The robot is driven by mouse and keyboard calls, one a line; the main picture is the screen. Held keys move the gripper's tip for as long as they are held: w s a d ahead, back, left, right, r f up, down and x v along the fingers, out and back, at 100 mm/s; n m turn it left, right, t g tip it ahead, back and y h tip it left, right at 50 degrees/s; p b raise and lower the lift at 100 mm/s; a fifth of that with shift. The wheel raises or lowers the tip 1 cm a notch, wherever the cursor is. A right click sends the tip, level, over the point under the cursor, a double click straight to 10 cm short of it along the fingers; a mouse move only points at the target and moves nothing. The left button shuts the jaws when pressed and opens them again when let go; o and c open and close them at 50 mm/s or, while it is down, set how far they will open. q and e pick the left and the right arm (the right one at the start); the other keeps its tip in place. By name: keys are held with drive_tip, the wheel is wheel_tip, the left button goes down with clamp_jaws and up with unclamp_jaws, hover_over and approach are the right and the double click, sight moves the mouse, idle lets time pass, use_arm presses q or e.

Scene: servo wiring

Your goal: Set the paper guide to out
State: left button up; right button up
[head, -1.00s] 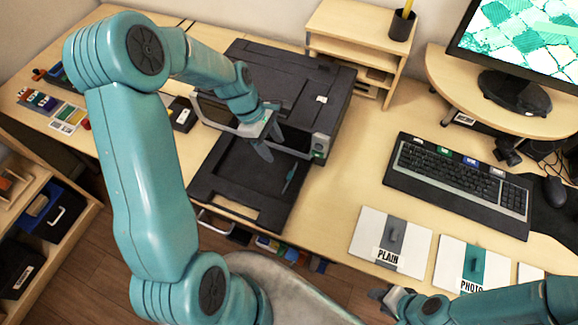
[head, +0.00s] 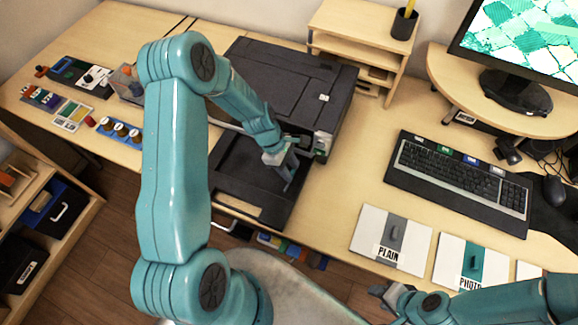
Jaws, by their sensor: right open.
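The black printer (head: 290,85) stands on the desk with its dark tray (head: 238,180) pulled out at the front. My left gripper (head: 286,182) reaches down into the right side of this tray, at the place of the slim bluish paper guide. The gripper's fingers cover the guide, so I cannot tell its exact position or whether the fingers touch it. The finger gap is too small to read. My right gripper (head: 378,292) is open and empty at the desk's front edge, below the folder marked PLAIN (head: 368,232).
A keyboard (head: 460,180) and a folder marked PHOTO (head: 452,258) lie to the right. A wooden shelf (head: 350,45) stands behind the printer. A blue holder with round dark items (head: 120,132) lies left of my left arm.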

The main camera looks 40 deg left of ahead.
use_arm(q)
clamp_jaws()
drive_tip(key=shift+w+d+r, duration=0.1)
drive_tip(key=shift+w+d, duration=0.15)
drive_tip(key=shift+d, duration=0.45)
drive_tip(key=shift+w+d, duration=0.2)
drive_tip(key=shift+d, duration=0.5)
drive_tip(key=o, duration=0.5)
unclamp_jaws()
drive_tip(key=shift+s, duration=0.1)
drive_tip(key=shift+a, duration=0.1)
drive_tip(key=b+v, duration=0.1)
drive_tip(key=v, duration=1.5)
drive_tip(key=shift+r, duration=0.15)
drive_tip(key=shift+s, duration=0.15)
